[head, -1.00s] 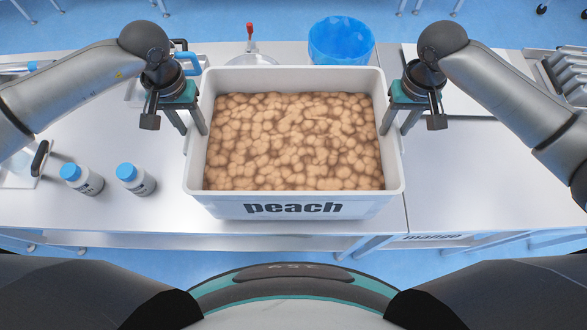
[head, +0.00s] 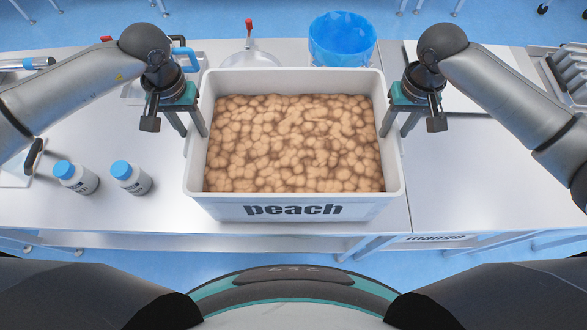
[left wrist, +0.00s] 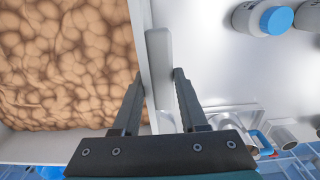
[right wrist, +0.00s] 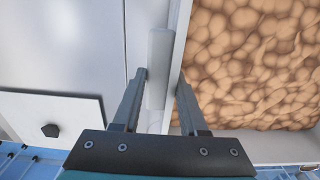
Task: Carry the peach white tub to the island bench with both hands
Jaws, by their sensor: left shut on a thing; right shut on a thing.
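The peach white tub (head: 196,205) is in the middle of the head view, labelled "peach" on its near wall. It looks level and holds a brown lumpy filling (head: 295,145). My left gripper (head: 194,131) is shut on the tub's left side; the left wrist view shows its fingers (left wrist: 159,78) on either side of the grip there. My right gripper (head: 395,131) is shut on the right side, and its fingers (right wrist: 162,78) straddle the grip there too. The tub's underside is hidden, so I cannot tell whether it touches the bench. I cannot tell which bench is the island bench.
A metal bench (head: 130,215) lies below and around the tub. Two blue-capped bottles (head: 77,178) (head: 131,178) stand to its left. A blue-lined bin (head: 342,40) and a clear vessel with a red-topped stem (head: 249,45) are behind it. A white board (head: 480,80) lies at right.

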